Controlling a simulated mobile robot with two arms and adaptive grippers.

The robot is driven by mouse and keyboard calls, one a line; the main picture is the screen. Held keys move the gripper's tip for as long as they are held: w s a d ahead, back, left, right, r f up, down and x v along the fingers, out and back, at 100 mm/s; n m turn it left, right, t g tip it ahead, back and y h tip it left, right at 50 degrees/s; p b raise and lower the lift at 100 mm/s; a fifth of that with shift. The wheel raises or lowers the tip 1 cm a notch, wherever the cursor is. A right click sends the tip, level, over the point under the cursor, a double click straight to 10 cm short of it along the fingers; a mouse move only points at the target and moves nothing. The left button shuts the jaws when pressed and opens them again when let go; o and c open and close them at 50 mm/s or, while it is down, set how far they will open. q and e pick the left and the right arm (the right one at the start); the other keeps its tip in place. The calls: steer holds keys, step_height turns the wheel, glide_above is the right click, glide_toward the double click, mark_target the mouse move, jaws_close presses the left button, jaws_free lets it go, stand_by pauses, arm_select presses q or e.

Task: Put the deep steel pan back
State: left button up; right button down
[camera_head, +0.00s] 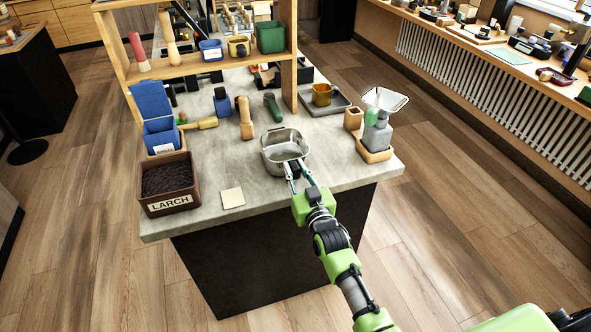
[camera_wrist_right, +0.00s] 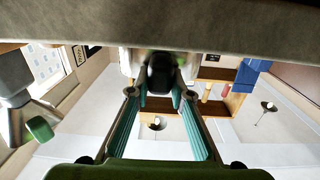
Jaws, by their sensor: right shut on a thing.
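The deep steel pan (camera_head: 284,152) is at the front middle of the grey counter, upright and apparently empty. I cannot tell whether it touches the counter or hangs just above it. My right gripper (camera_head: 302,181) reaches it from the front and is shut on its near side; the fingers hide the exact grip. In the right wrist view my right gripper (camera_wrist_right: 160,97) has its two teal-lined fingers either side of a dark part (camera_wrist_right: 161,72), seemingly the pan's handle. My left gripper is not in view.
A LARCH box (camera_head: 168,188) and a paper note (camera_head: 232,197) lie left of the pan. A scale-like device with a metal tray (camera_head: 385,99) stands right. A wooden scoop (camera_head: 244,118) and dark-green tool (camera_head: 272,107) lie behind, beneath a wooden shelf (camera_head: 205,62).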

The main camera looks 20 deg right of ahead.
steer(key=shift+f, duration=0.3)
steer(key=c, duration=1.7)
jaws_free()
steer(key=shift+s, duration=0.1)
steer(key=s, duration=1.2)
steer(key=shift+d, duration=0.15)
steer(key=shift+w, duration=0.1)
